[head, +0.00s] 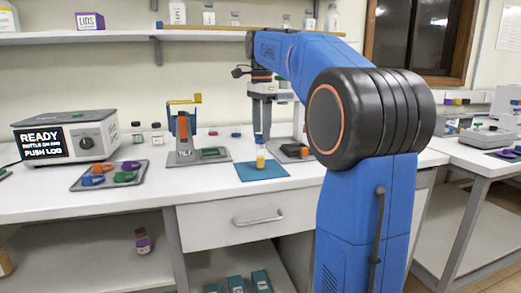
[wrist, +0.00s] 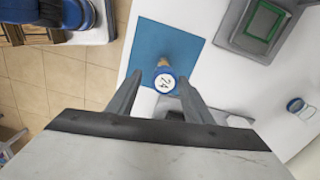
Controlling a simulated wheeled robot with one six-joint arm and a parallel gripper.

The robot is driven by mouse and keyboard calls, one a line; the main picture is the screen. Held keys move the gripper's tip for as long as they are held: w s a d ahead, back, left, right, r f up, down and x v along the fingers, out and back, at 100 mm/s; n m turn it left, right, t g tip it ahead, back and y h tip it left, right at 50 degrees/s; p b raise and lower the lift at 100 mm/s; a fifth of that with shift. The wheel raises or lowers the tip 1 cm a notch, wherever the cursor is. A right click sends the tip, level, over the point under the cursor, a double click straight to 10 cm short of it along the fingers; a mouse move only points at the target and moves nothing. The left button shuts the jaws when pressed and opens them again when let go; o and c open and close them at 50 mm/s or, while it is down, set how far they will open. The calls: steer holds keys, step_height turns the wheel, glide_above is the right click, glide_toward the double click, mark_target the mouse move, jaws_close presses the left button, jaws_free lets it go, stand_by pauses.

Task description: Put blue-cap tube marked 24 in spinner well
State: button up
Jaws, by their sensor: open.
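The blue-cap tube (head: 261,157) stands upright on a blue mat (head: 277,174) on the bench. In the wrist view its blue cap (wrist: 165,82) shows a white top marked 24. My gripper (wrist: 155,92) is open, with a finger on each side of the cap in that view and bare space between finger and cap. In the head view my gripper hangs over the tube, from above. I cannot tell which device holds the spinner well.
A grey box with a READY screen (head: 41,143) stands at the left, beside a tray (head: 80,186) of coloured pieces. A stand with a yellow arm (head: 185,155) is left of the mat. Another device (wrist: 234,38) lies right of the mat in the wrist view. The bench front is clear.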

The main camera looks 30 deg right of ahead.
mark_target(261, 145)
steer(key=shift+w+d+f, duration=0.1)
steer(key=shift+w+f, duration=0.1)
steer(key=shift+f, duration=1.2)
steer(key=shift+w+f, duration=0.15)
steer(key=shift+f, duration=1.25)
steer(key=c, duration=1.1)
step_height(261, 145, up, 10)
steer(key=shift+r, duration=0.1)
steer(key=shift+d, duration=0.1)
